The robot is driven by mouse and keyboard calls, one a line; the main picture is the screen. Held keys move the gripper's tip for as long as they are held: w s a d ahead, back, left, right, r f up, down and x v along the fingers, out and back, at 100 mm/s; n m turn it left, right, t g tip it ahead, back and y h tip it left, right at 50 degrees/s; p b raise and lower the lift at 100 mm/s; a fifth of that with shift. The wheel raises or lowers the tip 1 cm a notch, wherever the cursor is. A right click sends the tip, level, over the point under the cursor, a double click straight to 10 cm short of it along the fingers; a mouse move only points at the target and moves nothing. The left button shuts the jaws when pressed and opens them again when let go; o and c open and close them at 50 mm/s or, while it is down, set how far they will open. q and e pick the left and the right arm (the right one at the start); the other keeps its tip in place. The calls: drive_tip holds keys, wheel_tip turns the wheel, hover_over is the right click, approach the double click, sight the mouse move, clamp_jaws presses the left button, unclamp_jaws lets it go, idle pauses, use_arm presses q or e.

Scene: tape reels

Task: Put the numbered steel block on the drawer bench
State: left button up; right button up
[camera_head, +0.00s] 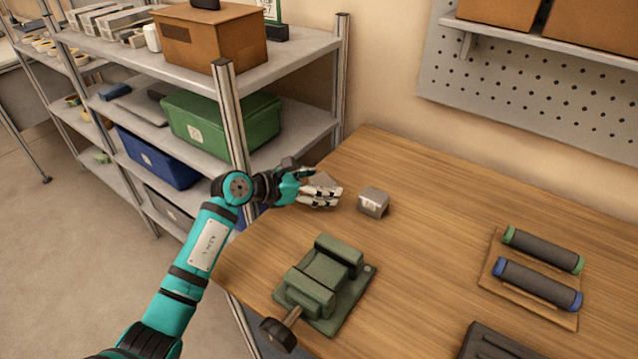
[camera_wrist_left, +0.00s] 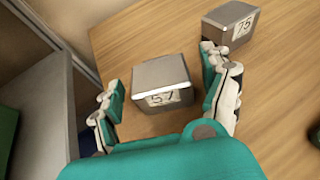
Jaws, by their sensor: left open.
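A grey steel block labelled 57 (camera_wrist_left: 162,80) sits on the wooden bench top (camera_head: 430,180), between the spread fingers of my left gripper (camera_head: 326,198) in the left wrist view. In the head view, the gripper partly hides this block (camera_head: 322,180). My left gripper is open, with a finger on each side of the block; I cannot tell whether they touch it. A second grey block, labelled 75 (camera_wrist_left: 232,22), stands just outside the right finger in the wrist view. It also shows right of the gripper in the head view (camera_head: 373,202). My right gripper is not in view.
A green vise (camera_head: 325,280) stands at the bench's front left. Two dark rollers (camera_head: 540,267) lie on a board at the right, and a dark tray (camera_head: 495,343) is at the front edge. A metal shelf (camera_head: 290,85) adjoins the left. The bench middle is clear.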

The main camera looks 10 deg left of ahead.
use_arm(q)
drive_tip(key=b+v, duration=0.1)
drive_tip(key=v, duration=0.9)
drive_tip(key=shift+s+a+b, duration=0.25)
drive_tip(key=shift+b, duration=0.05)
drive_tip(key=shift+s+a+r, duration=0.35)
drive_tip(key=shift+s+a, duration=0.05)
drive_tip(key=shift+s, duration=0.05)
